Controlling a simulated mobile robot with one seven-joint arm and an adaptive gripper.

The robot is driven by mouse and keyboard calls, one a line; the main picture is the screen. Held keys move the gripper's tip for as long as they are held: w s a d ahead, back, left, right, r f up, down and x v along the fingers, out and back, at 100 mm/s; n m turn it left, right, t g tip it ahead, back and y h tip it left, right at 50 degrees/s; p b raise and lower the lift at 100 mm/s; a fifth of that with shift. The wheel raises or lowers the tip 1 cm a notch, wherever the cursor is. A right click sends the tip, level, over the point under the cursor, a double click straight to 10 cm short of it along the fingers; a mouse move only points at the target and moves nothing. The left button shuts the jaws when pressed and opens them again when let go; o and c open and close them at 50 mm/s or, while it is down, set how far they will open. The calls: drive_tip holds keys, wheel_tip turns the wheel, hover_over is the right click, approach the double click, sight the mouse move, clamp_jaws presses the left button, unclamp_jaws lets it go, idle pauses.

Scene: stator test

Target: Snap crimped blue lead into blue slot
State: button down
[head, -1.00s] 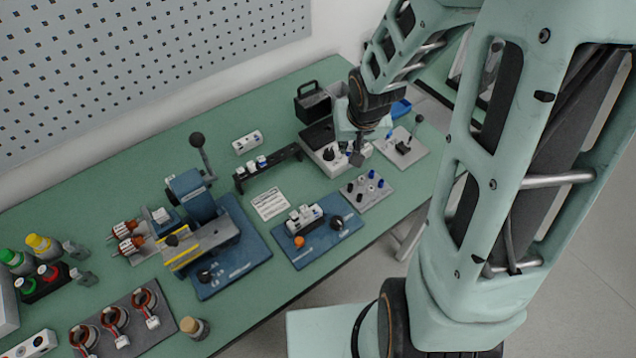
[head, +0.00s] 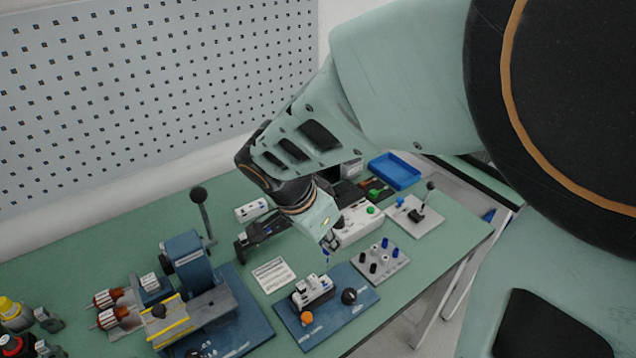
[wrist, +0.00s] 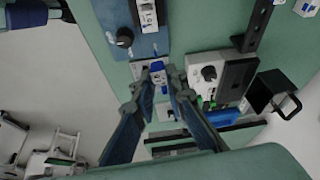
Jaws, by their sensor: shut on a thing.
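My gripper (head: 329,242) is shut on a small blue lead (head: 327,256), which hangs below the fingertips above the bench. In the wrist view a blue and white piece (wrist: 157,68) shows between the fingertips; its outline is too small to read fully. The white connector block (head: 312,289) sits on a blue fixture plate (head: 345,308) below and slightly left of the gripper, apart from the lead. The block also shows at the top of the wrist view (wrist: 147,12). Which of its slots is blue is too small to tell.
The fixture has an orange knob (head: 306,318) and a black knob (head: 349,296). A grey plate with blue and black posts (head: 380,262) stands to the right. A white tester (head: 358,226) is behind, and a blue lever press (head: 190,262) is at left.

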drive_tip(key=f+b, duration=0.1)
drive_tip(key=f+m+b, duration=0.1)
drive_tip(key=s+a+f+b, duration=0.1)
drive_tip(key=shift+f+m, duration=0.15)
drive_tip(key=shift+m, duration=0.15)
idle(0.3)
drive_tip(key=shift+f+b, duration=0.85)
drive_tip(key=shift+b, duration=0.4)
idle(1.3)
drive_tip(key=shift+f+b, duration=0.5)
drive_tip(key=shift+b, duration=0.1)
drive_tip(key=shift+f, duration=0.15)
drive_tip(key=shift+f+b, duration=0.45)
drive_tip(key=shift+b, duration=0.25)
drive_tip(key=shift+f, duration=0.1)
idle(0.5)
